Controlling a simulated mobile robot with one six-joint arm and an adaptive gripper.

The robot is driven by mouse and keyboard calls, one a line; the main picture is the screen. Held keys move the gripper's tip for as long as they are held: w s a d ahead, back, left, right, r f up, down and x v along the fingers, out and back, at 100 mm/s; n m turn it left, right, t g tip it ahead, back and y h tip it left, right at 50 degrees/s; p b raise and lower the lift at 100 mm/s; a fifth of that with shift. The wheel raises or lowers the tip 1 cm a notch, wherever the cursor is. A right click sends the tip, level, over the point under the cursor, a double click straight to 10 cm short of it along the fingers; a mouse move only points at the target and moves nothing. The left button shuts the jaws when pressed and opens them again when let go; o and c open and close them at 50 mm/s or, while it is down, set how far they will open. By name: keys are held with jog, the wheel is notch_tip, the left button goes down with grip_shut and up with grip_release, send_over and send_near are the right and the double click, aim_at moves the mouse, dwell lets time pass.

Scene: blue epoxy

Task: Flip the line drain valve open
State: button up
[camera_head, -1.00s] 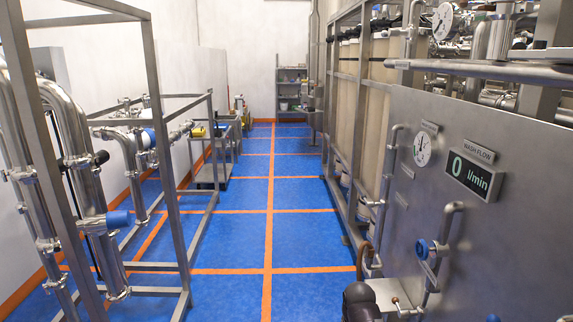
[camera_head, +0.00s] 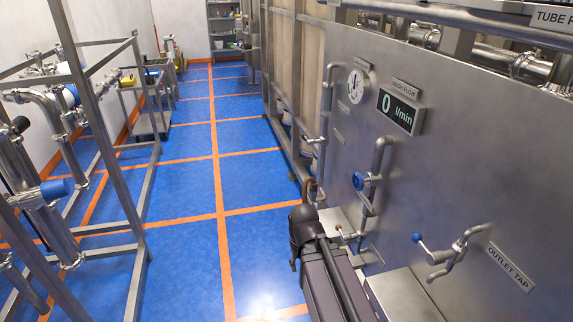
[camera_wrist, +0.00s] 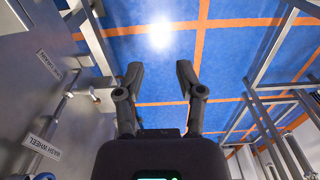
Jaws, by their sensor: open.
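My gripper (camera_wrist: 160,76) is open and empty in the wrist view, its two dark fingers spread over blue floor. A small metal valve fitting (camera_head: 346,234) with a short lever sits low on the steel panel in the head view, beside my dark arm. It seems to be the line drain valve, but its label is not legible there. What looks like the same fitting (camera_wrist: 92,93) shows left of my fingers in the wrist view, apart from them. Its lever position is too small to tell.
The steel panel (camera_head: 460,160) carries a blue wheel (camera_head: 358,181), a gauge (camera_head: 356,86), a flow display (camera_head: 399,110) reading 0 and an outlet tap (camera_head: 448,252) with a blue knob. A pipe frame (camera_head: 110,130) stands at left. The floor between is clear.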

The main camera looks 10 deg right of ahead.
jog(key=shift+f, duration=0.1)
jog(key=c, duration=0.3)
jog(key=shift+w+d+f+b, duration=0.1)
jog(key=shift+w+f+b, duration=0.05)
jog(key=shift+f+b, duration=0.15)
grip_shut()
jog(key=w+d+f+n+h+b, duration=0.4)
jog(key=w+d+f+n+b, duration=0.25)
jog(key=b, duration=0.45)
jog(key=w+d+f+n+h+b, duration=0.3)
jog(key=w+f+n+h+b, duration=0.15)
jog(key=w+f+b, duration=0.4)
jog(key=w+d+f+n+h+b, duration=0.3)
jog(key=w+f+n+h+b, duration=0.6)
jog(key=b, duration=1.6)
jog(key=shift+w+f+n+b, duration=0.4)
jog(key=shift+w+f+n, duration=1.5)
jog(key=shift+w, duration=0.55)
jog(key=shift+r, duration=0.1)
